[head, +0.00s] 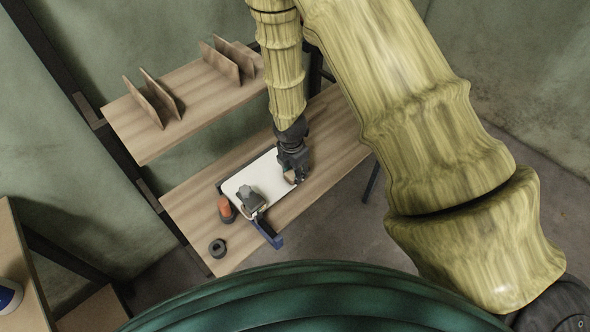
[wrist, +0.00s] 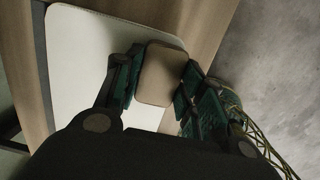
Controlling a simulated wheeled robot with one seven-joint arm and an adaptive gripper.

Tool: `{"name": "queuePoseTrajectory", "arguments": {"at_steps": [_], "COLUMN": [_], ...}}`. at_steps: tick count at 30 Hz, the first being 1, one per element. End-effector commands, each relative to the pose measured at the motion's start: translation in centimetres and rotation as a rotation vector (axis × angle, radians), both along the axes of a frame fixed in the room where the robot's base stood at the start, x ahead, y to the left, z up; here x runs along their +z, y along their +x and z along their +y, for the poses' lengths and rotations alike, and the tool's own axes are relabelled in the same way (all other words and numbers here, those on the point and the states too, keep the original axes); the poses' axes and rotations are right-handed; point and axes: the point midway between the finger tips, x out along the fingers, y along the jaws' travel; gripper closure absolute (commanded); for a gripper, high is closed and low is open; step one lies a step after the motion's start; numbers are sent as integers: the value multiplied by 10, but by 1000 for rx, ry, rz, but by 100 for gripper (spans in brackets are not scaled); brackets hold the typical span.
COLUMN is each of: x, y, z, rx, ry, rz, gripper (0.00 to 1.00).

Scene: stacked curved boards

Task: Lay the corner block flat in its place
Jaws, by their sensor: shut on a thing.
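The corner block (wrist: 162,75), a tan piece with rounded corners, sits between the two fingers of my gripper (wrist: 160,80) in the wrist view. My gripper is shut on it, with one finger on each side. The block is over the right part of a white board (wrist: 75,75); I cannot tell whether it touches the board. In the head view my gripper (head: 294,178) is at the right end of the white board (head: 262,177), and the block is mostly hidden by it.
The board lies on a wooden bench (head: 190,212). A grey object (head: 249,197) rests on its near end, beside a blue clamp (head: 268,232). An orange and dark container (head: 226,209) and a black ring (head: 217,248) stand left. A shelf (head: 195,95) above holds several upright thin boards.

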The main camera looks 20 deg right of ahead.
Motion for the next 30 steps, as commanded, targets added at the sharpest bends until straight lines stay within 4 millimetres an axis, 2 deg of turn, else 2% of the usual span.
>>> {"name": "queuePoseTrajectory", "arguments": {"at_steps": [21, 22, 28, 30], "x": [0, 0, 0, 0], "y": [3, 3, 3, 3], "z": [-6, -6, -6, -6], "rx": [0, 0, 0, 0], "ry": [0, 0, 0, 0], "rz": [0, 0, 0, 0], "gripper": [77, 59, 59, 46]}}
